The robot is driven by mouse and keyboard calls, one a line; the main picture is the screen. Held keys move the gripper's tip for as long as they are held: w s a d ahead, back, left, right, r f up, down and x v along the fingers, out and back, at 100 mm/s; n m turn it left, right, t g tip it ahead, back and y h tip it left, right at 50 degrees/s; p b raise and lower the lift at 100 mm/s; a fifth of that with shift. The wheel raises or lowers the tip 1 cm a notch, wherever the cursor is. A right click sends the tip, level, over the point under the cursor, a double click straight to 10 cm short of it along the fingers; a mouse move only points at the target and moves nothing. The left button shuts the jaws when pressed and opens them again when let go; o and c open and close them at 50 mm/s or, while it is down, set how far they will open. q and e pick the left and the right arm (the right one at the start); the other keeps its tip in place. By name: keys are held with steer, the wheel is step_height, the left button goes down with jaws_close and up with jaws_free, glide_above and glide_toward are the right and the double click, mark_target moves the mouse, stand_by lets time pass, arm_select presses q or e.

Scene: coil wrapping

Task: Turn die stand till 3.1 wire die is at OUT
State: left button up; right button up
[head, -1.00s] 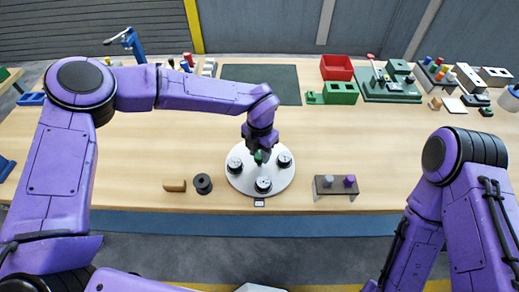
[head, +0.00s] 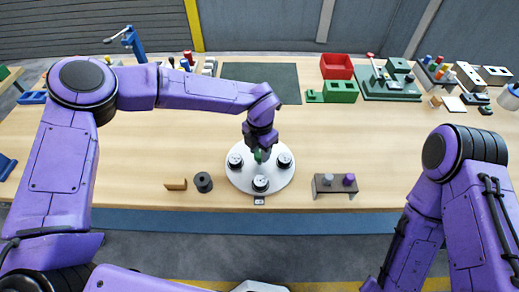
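The die stand is a round white turntable (head: 245,183) near the front edge of the table. Several round dies with dark rims sit on it, among them a left die (head: 236,161), a front die (head: 261,183) and a right die (head: 284,160). Their numbers are too small to read. A small dark label (head: 259,201) lies at the table edge in front of the stand. My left gripper (head: 262,154) points down over the green centre knob (head: 261,156). Its fingers are too small and hidden to tell whether they grip it. My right gripper is out of view.
A black spool (head: 203,182) and a wooden block (head: 175,184) lie left of the stand. A small grey rack (head: 335,185) with a grey and a purple peg stands to the right. A red bin (head: 336,67) and green blocks are at the back.

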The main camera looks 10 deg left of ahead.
mark_target(260, 153)
arm_select(q)
steer(key=o, duration=0.4)
steer(key=shift+w+r, duration=0.15)
steer(key=shift+r, duration=0.05)
steer(key=shift+c, duration=0.2)
steer(key=shift+f, duration=0.1)
step_height(260, 153, up, 11)
steer(key=b, duration=0.3)
steer(key=shift+f, duration=0.2)
